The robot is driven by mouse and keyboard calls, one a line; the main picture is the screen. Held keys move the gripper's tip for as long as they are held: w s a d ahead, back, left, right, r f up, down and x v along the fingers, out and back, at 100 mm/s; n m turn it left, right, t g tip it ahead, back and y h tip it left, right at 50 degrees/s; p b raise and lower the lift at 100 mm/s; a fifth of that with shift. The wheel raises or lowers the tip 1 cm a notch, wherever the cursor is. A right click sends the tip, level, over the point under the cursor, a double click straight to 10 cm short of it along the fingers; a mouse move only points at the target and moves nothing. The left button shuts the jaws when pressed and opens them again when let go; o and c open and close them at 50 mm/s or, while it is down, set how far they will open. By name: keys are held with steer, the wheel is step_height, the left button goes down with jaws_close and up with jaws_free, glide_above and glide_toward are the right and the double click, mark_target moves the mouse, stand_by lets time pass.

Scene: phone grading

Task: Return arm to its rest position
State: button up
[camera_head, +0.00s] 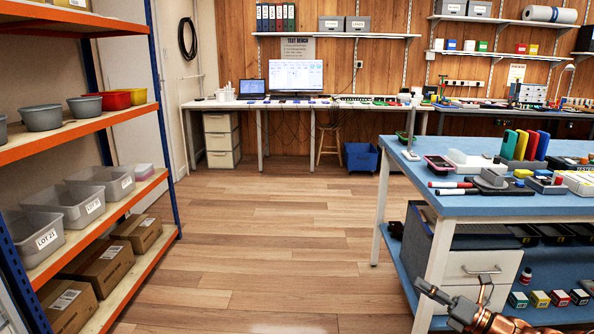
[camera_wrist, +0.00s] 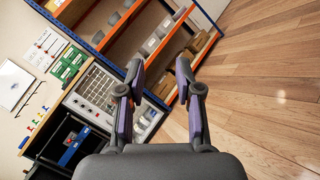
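My gripper (camera_wrist: 158,78) shows in the wrist view, its two dark fingers with purple pads spread apart. Nothing is between the fingers; only the distant shelf shows through the gap. A copper-coloured part of my arm (camera_head: 480,314) shows at the lower right of the head view, beside the front of the blue-topped table (camera_head: 445,209). The wrist picture is tilted, with the wooden floor (camera_wrist: 265,100) on the right.
An orange-edged shelf rack (camera_head: 100,209) with bins and boxes stands at the left. The blue-topped table at the right carries phones, pens and coloured items. A test bench (camera_head: 270,104) stands at the back wall. The middle floor (camera_head: 270,240) is clear.

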steer(key=s+a+r+n+g+y+p, duration=0.1)
steer(key=s+a+r+n+g+p, duration=0.35)
steer(key=a+r+n, duration=0.35)
steer(key=s+a+r+n+g+y+p, duration=0.1)
steer(key=s+a+r+n+g+p, duration=0.35)
steer(key=a, duration=0.55)
steer(key=s+a+r+n+g+h+p, duration=0.3)
steer(key=s+a+r+n+g+p, duration=0.4)
steer(key=s+a+n, duration=0.25)
steer(key=s+d+r+n+g+h+p, duration=0.2)
steer(key=s+r+n+h+p, duration=0.55)
steer(key=s, duration=0.45)
steer(key=s+d+r+n+t+h+p, duration=0.2)
steer(key=s+d+r+n+h+p, duration=0.3)
steer(key=s+d+r+n+p, duration=0.2)
steer(key=shift+d+r+h+p, duration=0.35)
steer(key=shift+d+p, duration=0.3)
steer(key=shift+d, duration=0.2)
